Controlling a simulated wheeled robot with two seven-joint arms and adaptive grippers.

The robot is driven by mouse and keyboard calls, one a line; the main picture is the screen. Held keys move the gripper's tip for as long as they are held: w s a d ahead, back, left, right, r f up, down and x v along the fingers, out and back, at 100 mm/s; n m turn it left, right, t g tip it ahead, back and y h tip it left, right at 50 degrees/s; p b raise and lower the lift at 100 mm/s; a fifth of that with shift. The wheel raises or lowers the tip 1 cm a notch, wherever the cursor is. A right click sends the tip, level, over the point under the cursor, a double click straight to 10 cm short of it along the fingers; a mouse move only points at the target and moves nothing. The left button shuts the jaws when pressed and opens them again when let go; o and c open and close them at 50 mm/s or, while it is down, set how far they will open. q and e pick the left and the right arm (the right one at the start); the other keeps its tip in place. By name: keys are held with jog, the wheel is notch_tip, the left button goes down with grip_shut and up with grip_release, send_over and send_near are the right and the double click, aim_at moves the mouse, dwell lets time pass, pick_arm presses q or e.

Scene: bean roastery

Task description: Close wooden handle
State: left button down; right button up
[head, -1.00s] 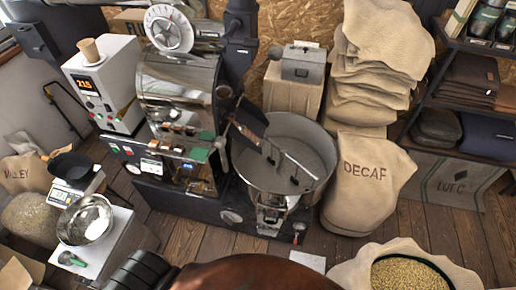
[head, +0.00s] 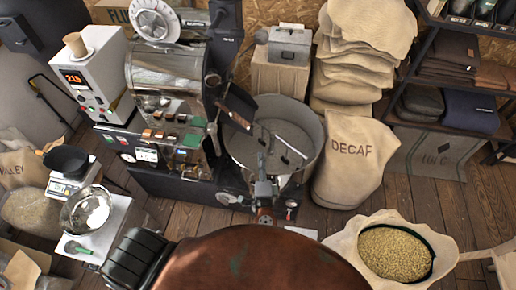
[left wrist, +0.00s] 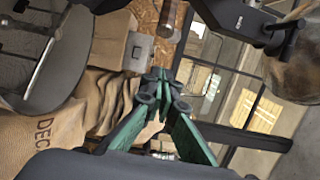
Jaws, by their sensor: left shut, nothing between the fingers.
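A wooden handle (left wrist: 167,18), a short brown cylinder, shows at the top of the left wrist view, beyond my fingertips and apart from them. In the head view, the roaster's front (head: 165,80) has a dark chute and levers above the round cooling pan (head: 312,120); I cannot clearly tell the wooden handle there. My right gripper is not in view.
A decaf sack (head: 350,160) stands right of the pan, with stacked sacks (head: 367,45) behind it. An open sack of beans (head: 395,253) is at the lower right. A steel bowl (head: 86,209) and scale are at the left. Wooden floor is clear right of the decaf sack.

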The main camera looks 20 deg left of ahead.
pick_arm(q)
jog(key=p, duration=0.2)
send_near(252, 128)
jog(key=w+d, duration=0.2)
jog(key=w, duration=0.2)
jog(key=a, duration=0.1)
jog(key=w+a+p, duration=0.1)
jog(key=a, duration=0.2)
jog(key=shift+w+a+p, duration=0.2)
jog(key=shift+w+p, duration=0.2)
jog(key=shift+w+a+f, duration=0.1)
jog(key=shift+a, duration=0.25)
jog(key=w+a+b, duration=0.3)
jog(key=a+b, duration=0.2)
jog(key=a, duration=0.5)
jog(key=shift+w+a, duration=0.25)
jog(key=shift+a, duration=0.05)
jog(key=shift+r, duration=0.25)
